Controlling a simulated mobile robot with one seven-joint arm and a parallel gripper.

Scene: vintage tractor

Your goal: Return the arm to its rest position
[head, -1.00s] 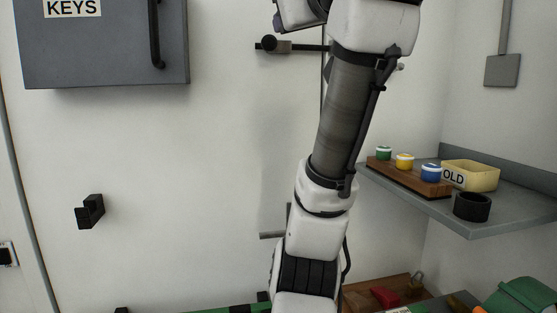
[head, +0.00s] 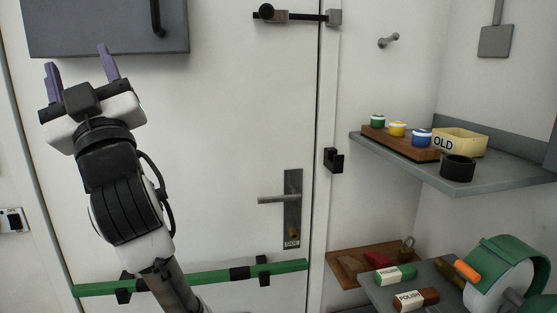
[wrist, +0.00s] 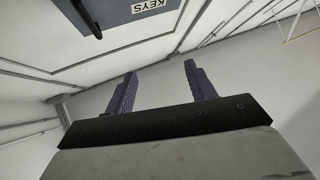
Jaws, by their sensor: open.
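My gripper (head: 80,68) is raised at the left of the head view, in front of the white door and just below the grey key cabinet (head: 105,28). Its two purple fingers point up and stand wide apart, with nothing between them. In the wrist view my gripper (wrist: 158,88) is also open and empty. The key cabinet with its KEYS label (wrist: 150,5) shows beyond the fingers at the top. My arm comes up from the bottom of the head view, bent at the wrist.
A green bar (head: 205,277) crosses the door low down, behind my arm. The door handle (head: 278,199) and top bolt (head: 295,16) are right of it. At right, a grey shelf (head: 480,180) holds small pots, a yellow OLD box (head: 459,141) and a black cup (head: 458,168).

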